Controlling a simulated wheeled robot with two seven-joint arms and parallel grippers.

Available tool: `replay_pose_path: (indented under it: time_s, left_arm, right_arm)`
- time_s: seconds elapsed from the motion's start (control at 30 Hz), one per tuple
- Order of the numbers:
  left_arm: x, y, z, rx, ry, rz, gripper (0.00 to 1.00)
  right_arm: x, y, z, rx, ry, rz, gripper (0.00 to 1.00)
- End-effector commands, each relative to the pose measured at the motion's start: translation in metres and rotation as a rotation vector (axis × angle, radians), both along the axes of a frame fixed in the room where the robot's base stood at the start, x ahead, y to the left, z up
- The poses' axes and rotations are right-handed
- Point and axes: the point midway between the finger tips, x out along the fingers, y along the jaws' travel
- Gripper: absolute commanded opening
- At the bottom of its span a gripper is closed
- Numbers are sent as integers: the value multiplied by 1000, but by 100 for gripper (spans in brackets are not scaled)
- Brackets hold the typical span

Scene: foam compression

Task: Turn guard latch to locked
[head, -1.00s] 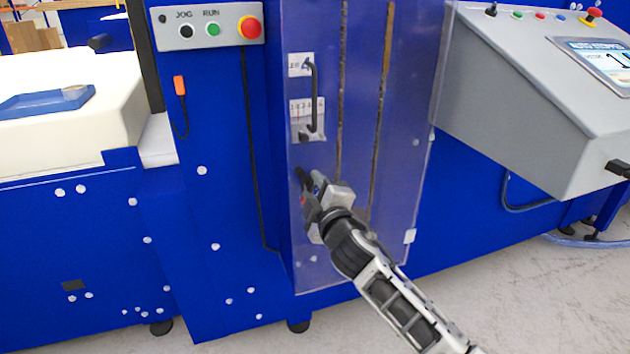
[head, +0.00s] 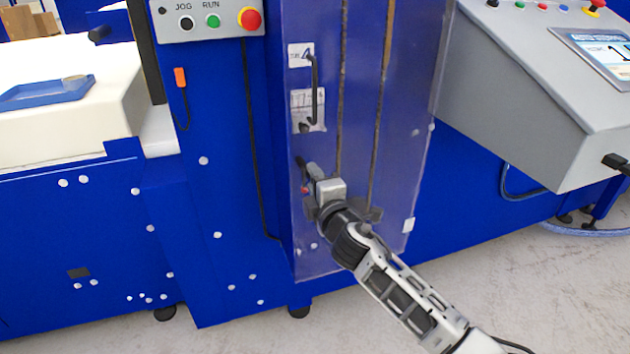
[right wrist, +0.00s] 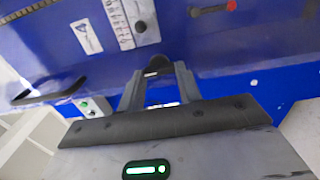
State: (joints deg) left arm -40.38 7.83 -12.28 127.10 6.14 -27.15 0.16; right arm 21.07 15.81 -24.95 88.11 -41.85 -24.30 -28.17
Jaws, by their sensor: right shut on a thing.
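The clear guard (head: 360,100) stands upright on the blue machine. At its lower left is a black bar with a red spot (head: 304,190), which also shows at the top of the right wrist view (right wrist: 212,8). My right gripper (head: 318,180) is at the guard, just right of that bar. In the right wrist view its two fingers (right wrist: 158,88) are shut on a dark rounded knob (right wrist: 158,64), apparently the guard latch's. The rest of the latch is hidden, so its position cannot be told. My left gripper is out of view.
A black handle (head: 314,90) and a scale plate (head: 302,105) are above the gripper. A JOG/RUN button box (head: 207,18) is at upper left. A grey console (head: 530,110) stands at right. Open floor (head: 540,290) lies in front.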

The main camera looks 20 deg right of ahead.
Motion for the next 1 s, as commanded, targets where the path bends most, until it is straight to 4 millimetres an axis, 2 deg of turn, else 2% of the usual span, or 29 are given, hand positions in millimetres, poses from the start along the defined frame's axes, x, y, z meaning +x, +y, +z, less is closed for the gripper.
replay_pose_path:
  time_s: [0.17,0.2,0.27,0.53,0.67,0.77,1.0]
  left_arm:
    - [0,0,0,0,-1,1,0]
    - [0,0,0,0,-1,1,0]
    - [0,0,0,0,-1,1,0]
    - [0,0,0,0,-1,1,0]
    - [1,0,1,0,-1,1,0]
    - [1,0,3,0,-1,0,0]
    - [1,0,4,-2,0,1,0]
  right_arm:
    - [0,0,0,-5,0,-1,12]
    - [0,0,0,-5,0,-1,40]
    - [0,0,0,-4,0,-1,56]
    - [0,0,0,-2,0,-1,56]
    - [-7,0,0,-2,0,0,56]
    - [-22,-1,-1,-1,2,0,56]
    - [-80,-3,-1,-2,3,1,56]
